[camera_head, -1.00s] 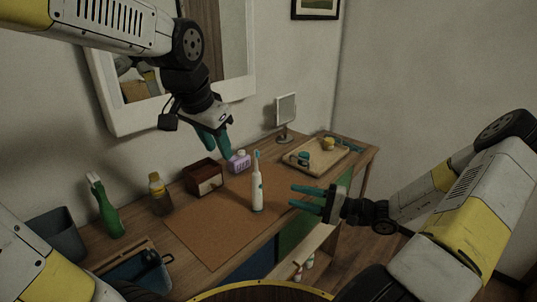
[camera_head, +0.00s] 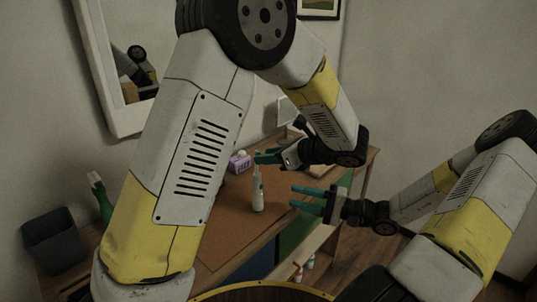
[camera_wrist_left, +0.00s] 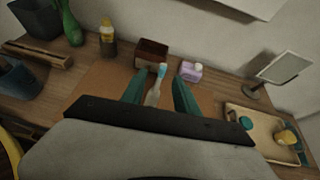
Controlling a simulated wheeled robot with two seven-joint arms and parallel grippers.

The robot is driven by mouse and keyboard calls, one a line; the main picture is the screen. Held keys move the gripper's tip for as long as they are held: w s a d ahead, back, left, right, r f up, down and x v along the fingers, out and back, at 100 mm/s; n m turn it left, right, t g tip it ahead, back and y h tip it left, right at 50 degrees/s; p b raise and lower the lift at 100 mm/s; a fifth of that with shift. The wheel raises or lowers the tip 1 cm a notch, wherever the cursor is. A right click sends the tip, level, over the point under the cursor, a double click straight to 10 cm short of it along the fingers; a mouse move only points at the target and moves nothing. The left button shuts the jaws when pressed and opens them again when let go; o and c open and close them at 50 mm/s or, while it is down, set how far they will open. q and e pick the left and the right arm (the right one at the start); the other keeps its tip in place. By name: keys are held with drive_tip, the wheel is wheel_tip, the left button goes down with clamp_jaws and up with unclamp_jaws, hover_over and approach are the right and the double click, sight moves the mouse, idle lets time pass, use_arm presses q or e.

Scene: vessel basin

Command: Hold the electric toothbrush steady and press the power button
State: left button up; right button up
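The electric toothbrush (camera_head: 257,195) is white and stands upright on the brown mat (camera_head: 228,225). In the left wrist view its head and neck (camera_wrist_left: 157,84) show between my left fingers, while its lower body and button are hidden. My left gripper (camera_head: 262,156) is open, at the height of the brush head, its teal fingers pointing left; I cannot tell whether they touch the brush. In the left wrist view the fingers (camera_wrist_left: 157,94) are apart. My right gripper (camera_head: 298,197) has its teal fingers apart, to the right of the toothbrush and clear of it.
A purple-labelled bottle (camera_head: 239,163) stands behind the toothbrush, near a brown box (camera_wrist_left: 152,54). A tray (camera_wrist_left: 262,125) with small items and a mirror on a stand (camera_wrist_left: 284,68) are at the right. A green bottle (camera_head: 103,200) and a dark bin (camera_head: 54,242) stand at the left.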

sight(256, 154)
use_arm(q)
drive_tip(key=shift+t, duration=0.3)
drive_tip(key=x, duration=0.7)
drive_tip(key=shift+w+a+r, duration=0.15)
drive_tip(key=shift+w+a, duration=0.15)
clamp_jaws()
use_arm(e)
clamp_jaws()
idle(0.9)
idle(0.3)
